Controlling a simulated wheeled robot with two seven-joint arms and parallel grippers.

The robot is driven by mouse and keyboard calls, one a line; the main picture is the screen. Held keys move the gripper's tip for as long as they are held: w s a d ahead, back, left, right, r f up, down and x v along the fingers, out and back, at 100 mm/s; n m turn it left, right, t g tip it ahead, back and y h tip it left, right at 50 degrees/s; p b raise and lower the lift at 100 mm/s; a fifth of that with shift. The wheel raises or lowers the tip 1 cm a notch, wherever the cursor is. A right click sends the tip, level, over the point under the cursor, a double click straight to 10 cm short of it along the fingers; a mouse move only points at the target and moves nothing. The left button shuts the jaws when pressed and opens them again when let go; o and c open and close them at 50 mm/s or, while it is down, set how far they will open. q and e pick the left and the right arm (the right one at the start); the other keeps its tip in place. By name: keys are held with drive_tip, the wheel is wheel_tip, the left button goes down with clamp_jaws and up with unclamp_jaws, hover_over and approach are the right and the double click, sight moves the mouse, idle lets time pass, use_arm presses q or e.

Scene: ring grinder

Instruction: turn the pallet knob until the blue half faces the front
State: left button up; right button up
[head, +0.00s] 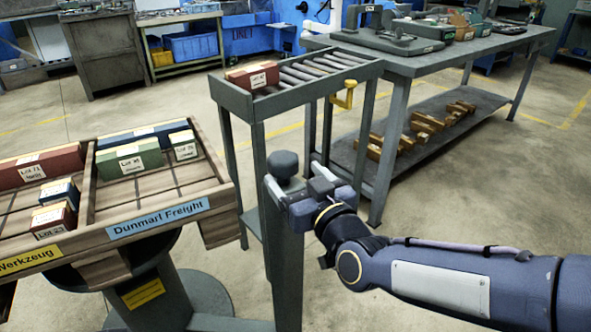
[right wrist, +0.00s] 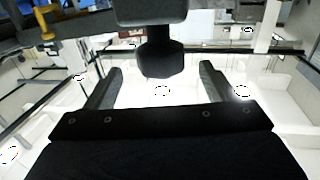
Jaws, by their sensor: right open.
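A dark round knob (head: 285,163) tops a grey post beside the pallet. My right gripper (head: 293,177) is open at the knob, with its fingers level with the knob's lower part or stem. In the right wrist view the knob (right wrist: 160,60) shows ahead, between the two spread fingers (right wrist: 160,80), with a gap on each side. The wooden pallet (head: 165,205) sits on a round dark pedestal at the left. My left gripper is out of view.
Red, green and blue boxes (head: 130,158) stand on the pallet. A roller stand (head: 262,110) with a red box (head: 251,76) and yellow hook (head: 343,95) is behind the knob. A grey workbench (head: 425,65) stands at the back right. Open floor lies right of the arm.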

sight(280, 159)
drive_tip(key=b+x, duration=0.2)
drive_tip(key=x, duration=0.5)
drive_tip(key=shift+w+a, duration=0.15)
drive_tip(key=shift+r, duration=0.1)
drive_tip(key=c, duration=1)
